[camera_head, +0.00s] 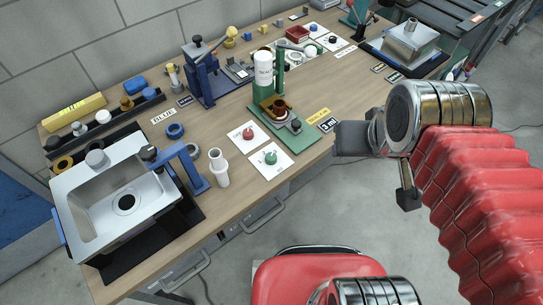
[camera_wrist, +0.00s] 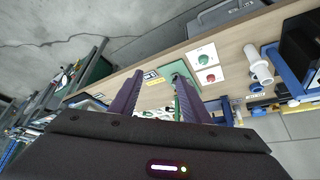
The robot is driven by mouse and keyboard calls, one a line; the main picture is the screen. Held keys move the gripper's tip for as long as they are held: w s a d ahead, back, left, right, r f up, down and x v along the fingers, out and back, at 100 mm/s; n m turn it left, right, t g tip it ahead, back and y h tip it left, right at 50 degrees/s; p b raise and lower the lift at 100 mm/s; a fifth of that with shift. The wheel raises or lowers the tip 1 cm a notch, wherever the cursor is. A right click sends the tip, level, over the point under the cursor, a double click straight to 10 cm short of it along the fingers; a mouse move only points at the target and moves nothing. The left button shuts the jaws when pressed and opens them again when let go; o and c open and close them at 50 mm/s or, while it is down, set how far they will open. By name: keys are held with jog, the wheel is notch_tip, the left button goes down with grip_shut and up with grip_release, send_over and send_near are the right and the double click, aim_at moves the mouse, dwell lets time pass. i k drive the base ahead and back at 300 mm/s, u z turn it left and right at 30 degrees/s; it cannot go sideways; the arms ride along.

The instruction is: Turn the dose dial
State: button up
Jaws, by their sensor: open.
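The green dosing stand (camera_head: 272,118) is on the wooden bench, with a white canister (camera_head: 263,68) above a brown cup (camera_head: 279,108). A small grey knob (camera_head: 296,125) on its base may be the dose dial; I cannot read a label on it. A green knob (camera_head: 271,158) and a red knob (camera_head: 248,134) sit on white cards beside the stand. My gripper (camera_wrist: 157,96) is open and empty, its two dark fingers apart. In the wrist view, part of the green base (camera_wrist: 180,73) lies beyond the fingers. In the head view, my arm is right of the stand, apart from it.
A white sink unit (camera_head: 80,215) and a white pipe piece (camera_head: 219,168) stand left on the bench. A blue press (camera_head: 203,75) stands behind. A metal box (camera_head: 411,42) is at the back right. Floor between bench and arm is clear.

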aim_at(270, 158)
jog(key=z, duration=0.8)
jog(key=k, duration=1)
jog(key=u, duration=0.85)
jog(key=i, duration=1)
jog(key=u, duration=0.05)
